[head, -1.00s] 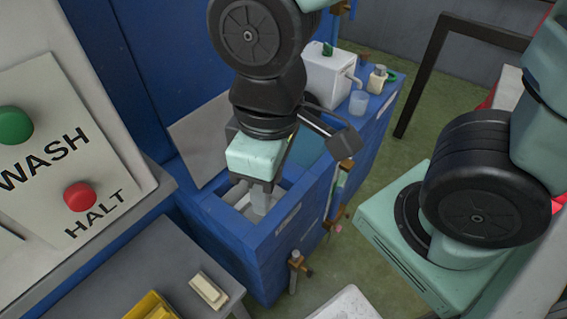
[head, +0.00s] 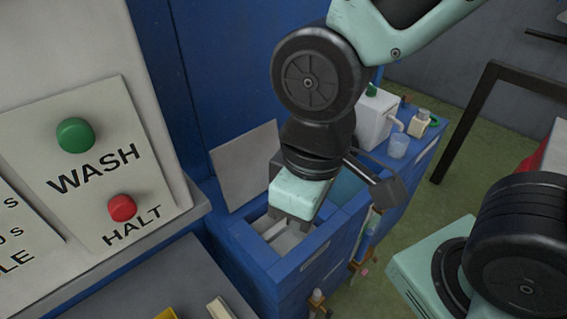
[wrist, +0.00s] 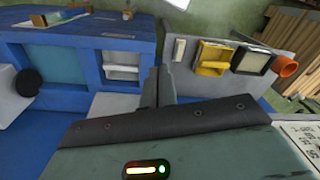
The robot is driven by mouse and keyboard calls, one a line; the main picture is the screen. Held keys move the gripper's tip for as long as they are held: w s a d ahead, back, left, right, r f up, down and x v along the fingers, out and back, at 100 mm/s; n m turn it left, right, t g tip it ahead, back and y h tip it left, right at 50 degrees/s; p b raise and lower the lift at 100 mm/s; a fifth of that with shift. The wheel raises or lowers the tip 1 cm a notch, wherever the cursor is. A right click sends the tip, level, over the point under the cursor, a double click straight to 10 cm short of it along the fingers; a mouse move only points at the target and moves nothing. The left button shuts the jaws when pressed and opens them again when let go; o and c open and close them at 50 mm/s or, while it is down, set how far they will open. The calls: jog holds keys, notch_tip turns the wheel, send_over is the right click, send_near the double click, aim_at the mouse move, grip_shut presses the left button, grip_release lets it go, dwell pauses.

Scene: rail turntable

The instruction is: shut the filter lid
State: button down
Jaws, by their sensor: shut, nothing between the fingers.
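The filter lid (head: 247,165) is a flat grey panel. In the head view it stands open, raised and leaning back at the rear of the blue filter box (head: 318,258). The box's opening (head: 268,224) is uncovered and shows pale parts inside. The opening with its white contents (wrist: 122,66) also shows in the wrist view. My gripper (head: 292,214) is over the opening, to the right of the lid and apart from it. In the wrist view its fingers (wrist: 158,86) are together and empty. In the head view my gripper's body partly hides the fingertips and the opening.
A white canister (head: 374,118), a clear cup (head: 398,146) and a small bottle (head: 419,123) stand on the blue bench's far end. A panel with a green button (head: 75,135) and a red button (head: 122,207) is at the left. A yellow bin (wrist: 212,58) sits on the grey table.

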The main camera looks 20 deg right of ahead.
jog(key=w+a+r+m+y, duration=0.1)
jog(key=w+a, duration=0.3)
jog(key=w, duration=0.6)
jog(key=w+d+f+m+t+p, duration=0.1)
jog(key=w+d+m+t, duration=0.1)
jog(key=w, duration=1.2)
jog(key=w+d+f+m+t+p, duration=0.1)
jog(key=w+d+f+t, duration=0.1)
jog(key=w, duration=1.3)
jog(key=p+x, duration=0.1)
jog(key=x, duration=0.3)
jog(key=p+x, duration=0.1)
jog(key=x, duration=0.3)
jog(key=shift+s+f, duration=0.15)
jog(key=shift+f, duration=0.2)
jog(key=shift+s+d+f+p, duration=0.2)
jog(key=shift+s+p, duration=0.2)
jog(key=shift+s, duration=0.2)
jog(key=shift+s+d+f+p, duration=0.15)
jog(key=shift+s+p, duration=0.2)
jog(key=shift+s, duration=0.25)
jog(key=shift+s+d+f+p, duration=0.1)
jog(key=shift+s+d+p, duration=0.1)
jog(key=shift+s+p, duration=0.3)
jog(key=shift+s+b, duration=0.15)
jog(key=shift+b, duration=0.15)
